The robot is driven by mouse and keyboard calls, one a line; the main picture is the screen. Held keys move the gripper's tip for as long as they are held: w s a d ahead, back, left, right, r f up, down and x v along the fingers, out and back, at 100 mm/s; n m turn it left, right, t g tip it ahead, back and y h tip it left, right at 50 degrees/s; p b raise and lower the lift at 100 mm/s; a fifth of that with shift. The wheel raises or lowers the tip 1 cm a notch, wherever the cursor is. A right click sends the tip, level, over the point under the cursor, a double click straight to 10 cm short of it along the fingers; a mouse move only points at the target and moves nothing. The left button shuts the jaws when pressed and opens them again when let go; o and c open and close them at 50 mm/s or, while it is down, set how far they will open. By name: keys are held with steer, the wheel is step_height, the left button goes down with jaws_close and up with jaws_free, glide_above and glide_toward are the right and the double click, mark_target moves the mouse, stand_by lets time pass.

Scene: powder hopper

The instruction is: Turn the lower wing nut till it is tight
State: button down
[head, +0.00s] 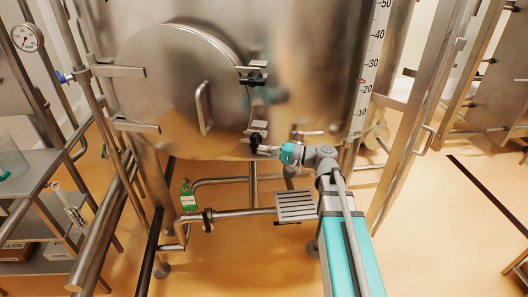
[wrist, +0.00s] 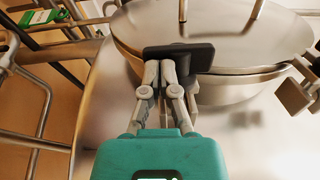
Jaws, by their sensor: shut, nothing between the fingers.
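The round steel hatch (head: 178,78) is closed on the vessel, with a bar handle (head: 203,108). The lower wing nut (head: 255,140) is black and sits at the hatch's lower right edge. In the wrist view the black wing nut (wrist: 190,56) lies crosswise just beyond the fingertips. My gripper (head: 266,150) is at the lower wing nut, coming from the right. In the wrist view my gripper (wrist: 160,70) has its fingers together, with nothing between them. Its tips overlap the nut's near edge; I cannot tell whether they touch. The upper wing nut (head: 256,78) is higher on the same edge.
A green tag (head: 188,197) hangs at the pipes below the vessel; it also shows in the wrist view (wrist: 40,17). A grated step (head: 296,206) is below my gripper. A numbered scale (head: 369,70) stands right of the hatch. A shelf (head: 30,168) is at left.

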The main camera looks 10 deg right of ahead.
mark_target(254, 153)
steer(key=shift+a+f+y+b, duration=0.1)
steer(key=shift+f+y+b, duration=0.45)
steer(key=shift+b, duration=0.95)
steer(key=shift+w+a+f+t+y+b, duration=0.2)
steer(key=shift+a+y+b, duration=0.4)
steer(key=shift+b, duration=0.55)
steer(key=shift+w+a+r+t+y+b, duration=0.15)
steer(key=shift+a+t+y+b, duration=0.2)
steer(key=shift+y+b, duration=0.7)
steer(key=shift+w+a+f+t+y+b, duration=0.2)
steer(key=shift+a+y+b, duration=0.3)
steer(key=shift+b, duration=0.8)
steer(key=shift+a+r, duration=0.1)
steer(key=shift+a, duration=0.35)
steer(key=shift+w+a+r, duration=0.15)
steer(key=shift+a, duration=0.1)
step_height(254, 153, down, 14)
steer(key=d+b, duration=0.1)
steer(key=b, duration=1.2)
steer(key=shift+s+d, duration=0.2)
steer(key=shift+d, duration=0.05)
